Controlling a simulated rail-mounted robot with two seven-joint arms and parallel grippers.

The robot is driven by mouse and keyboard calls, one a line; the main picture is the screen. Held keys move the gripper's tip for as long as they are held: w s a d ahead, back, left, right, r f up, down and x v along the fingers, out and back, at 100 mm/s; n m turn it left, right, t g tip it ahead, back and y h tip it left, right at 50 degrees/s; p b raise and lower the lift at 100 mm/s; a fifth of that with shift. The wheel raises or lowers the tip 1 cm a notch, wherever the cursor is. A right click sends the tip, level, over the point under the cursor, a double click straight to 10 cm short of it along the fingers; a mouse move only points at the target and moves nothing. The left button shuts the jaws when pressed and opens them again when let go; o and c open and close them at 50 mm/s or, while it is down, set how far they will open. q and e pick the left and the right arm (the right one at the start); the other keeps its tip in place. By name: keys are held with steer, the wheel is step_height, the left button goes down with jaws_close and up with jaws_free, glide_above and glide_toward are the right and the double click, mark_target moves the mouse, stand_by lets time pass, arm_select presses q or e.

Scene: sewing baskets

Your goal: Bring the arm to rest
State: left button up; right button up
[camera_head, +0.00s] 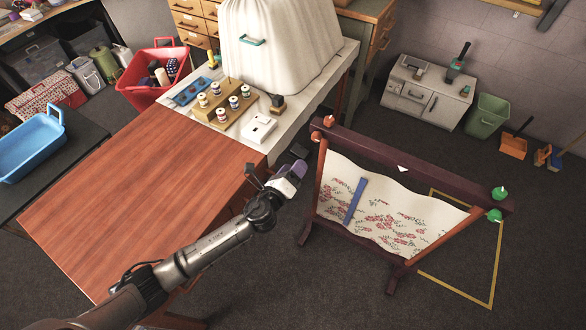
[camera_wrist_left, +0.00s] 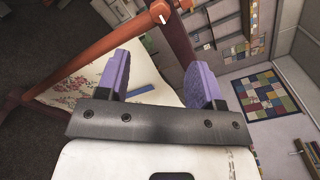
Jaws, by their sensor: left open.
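My left arm (camera_head: 215,240) reaches in from the lower left over the wooden table's right edge. My left gripper (camera_head: 290,172) hangs in the air between the wooden table and the embroidery frame. In the left wrist view the two purple fingers of my left gripper (camera_wrist_left: 163,78) stand wide apart with nothing held between them. Beyond them in that view are the frame's wooden bars (camera_wrist_left: 110,48) and part of the patterned cloth. My right arm and gripper are not in view.
The red-brown table (camera_head: 120,190) has a bare top. The embroidery frame (camera_head: 400,158) holds flowered cloth (camera_head: 405,222) with a blue strip (camera_head: 355,200) on it. Thread spools (camera_head: 221,114) and a white box (camera_head: 259,128) are at the back. A red basket (camera_head: 140,90) and blue tray (camera_head: 30,148) are left.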

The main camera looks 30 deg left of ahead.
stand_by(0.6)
arm_select(q)
steer(key=s+a+r+n+g+y, duration=0.2)
steer(key=s+n+g+y, duration=0.15)
steer(key=n, duration=0.65)
steer(key=s+a+r+n+g+y, duration=0.15)
steer(key=s+n+g, duration=0.3)
steer(key=n, duration=0.65)
steer(key=s+d+f+n+g+h, duration=0.15)
steer(key=s+f, duration=0.25)
steer(key=s, duration=0.6)
steer(key=s+d+f+n+g+h, duration=0.1)
steer(key=s+f+g, duration=0.25)
steer(key=s, duration=0.65)
steer(key=s+d+f+n+g+h, duration=0.15)
steer(key=s+f, duration=0.25)
steer(key=s, duration=0.6)
step_height(320, 180, up, 23)
steer(key=p, duration=2.2)
steer(key=shift+w+a+p, duration=0.15)
steer(key=shift+w+p, duration=0.2)
steer(key=shift+w, duration=0.05)
